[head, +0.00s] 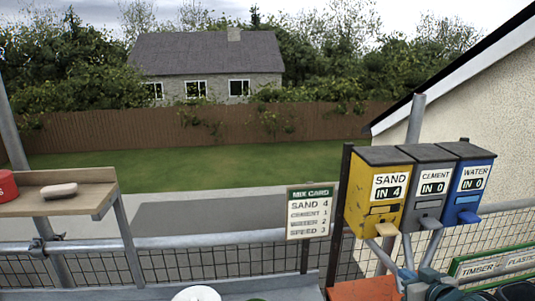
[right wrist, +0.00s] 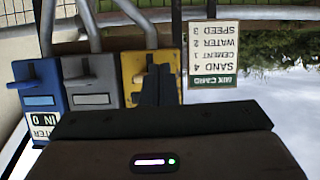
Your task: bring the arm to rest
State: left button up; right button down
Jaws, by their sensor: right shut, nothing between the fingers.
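My right gripper (right wrist: 158,75) shows in the right wrist view as two dark fingers shut together, with nothing between them. It points toward the yellow sand dispenser (right wrist: 132,66), and its fingers cover part of that dispenser; I cannot tell the exact gap. In the head view I cannot clearly pick out its fingers among the parts at the bottom right. My left gripper is not in view.
The sand dispenser (head: 377,205) reads IN 4; the grey cement (head: 431,200) and blue water (head: 473,190) ones read IN 0. A mix card (head: 309,212) stands left of them. A wooden shelf (head: 92,195) holds a beige lump (head: 59,190) and a red object (head: 7,187).

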jog(key=s+a+f+g+h, duration=0.1)
jog(key=s+a+f+g, duration=0.2)
jog(key=s+f, duration=0.5)
jog(key=s+a+f+g, duration=0.3)
jog(key=s+f, duration=0.1)
jog(key=s, duration=0.8)
jog(key=s+a+f+g+h, duration=0.1)
jog(key=s+a+f+g, duration=0.25)
jog(key=s+f, duration=0.45)
notch_tip(320, 180, down, 35)
jog(key=s+d+g+b, duration=0.2)
jog(key=s+b, duration=0.1)
jog(key=b, duration=0.5)
jog(key=s+f+b, duration=0.2)
jog(key=s+f, duration=0.4)
jog(key=f, duration=0.3)
jog(key=s+d+f+b, duration=0.1)
jog(key=s+f+b, duration=0.1)
jog(key=s+f, duration=0.4)
jog(key=s+f+b, duration=0.2)
jog(key=s+f, duration=0.4)
jog(key=f, duration=0.6)
jog(key=shift+s+d+f+m+g, duration=0.25)
jog(key=shift+s+d+m+g, duration=0.05)
jog(key=shift+d+m+g, duration=0.1)
